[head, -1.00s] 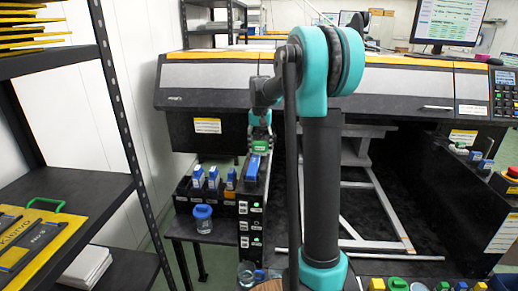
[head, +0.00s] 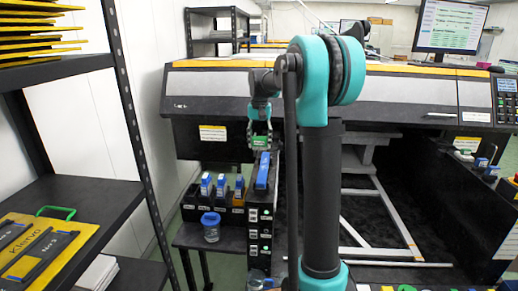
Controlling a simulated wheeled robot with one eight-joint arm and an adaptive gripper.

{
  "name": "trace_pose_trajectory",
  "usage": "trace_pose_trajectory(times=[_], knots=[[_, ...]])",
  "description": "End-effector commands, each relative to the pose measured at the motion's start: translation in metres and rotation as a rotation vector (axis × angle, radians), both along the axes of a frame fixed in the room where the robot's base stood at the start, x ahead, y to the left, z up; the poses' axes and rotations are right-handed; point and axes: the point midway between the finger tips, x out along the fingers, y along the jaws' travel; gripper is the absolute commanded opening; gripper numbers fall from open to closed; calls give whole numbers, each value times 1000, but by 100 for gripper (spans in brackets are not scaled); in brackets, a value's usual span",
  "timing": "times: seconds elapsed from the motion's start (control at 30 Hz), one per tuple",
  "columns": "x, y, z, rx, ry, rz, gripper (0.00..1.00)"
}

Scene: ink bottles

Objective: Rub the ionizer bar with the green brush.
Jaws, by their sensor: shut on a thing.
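My gripper (head: 260,134) points down in front of the large dark printer (head: 370,95), left of my arm's column. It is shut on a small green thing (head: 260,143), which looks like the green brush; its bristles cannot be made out. The green thing shows just above the far end of a long blue block (head: 263,170) on a black rack (head: 260,212). Whether they touch cannot be told. I cannot clearly pick out the ionizer bar; my arm hides part of the printer front.
Several blue-capped cartridges (head: 206,184) stand in the rack, left of the blue block. A blue-lidded jar (head: 210,228) stands below them. A black shelf (head: 70,175) fills the left side. A metal frame (head: 382,205) lies under the printer to the right.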

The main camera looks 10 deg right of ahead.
Motion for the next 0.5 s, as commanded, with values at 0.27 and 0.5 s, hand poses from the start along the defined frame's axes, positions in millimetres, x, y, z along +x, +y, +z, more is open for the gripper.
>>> trace_pose_trajectory(times=[0.27,0.5], knots=[[0,-2,23,0,0,0,19],[0,-3,27,0,0,1,19]])
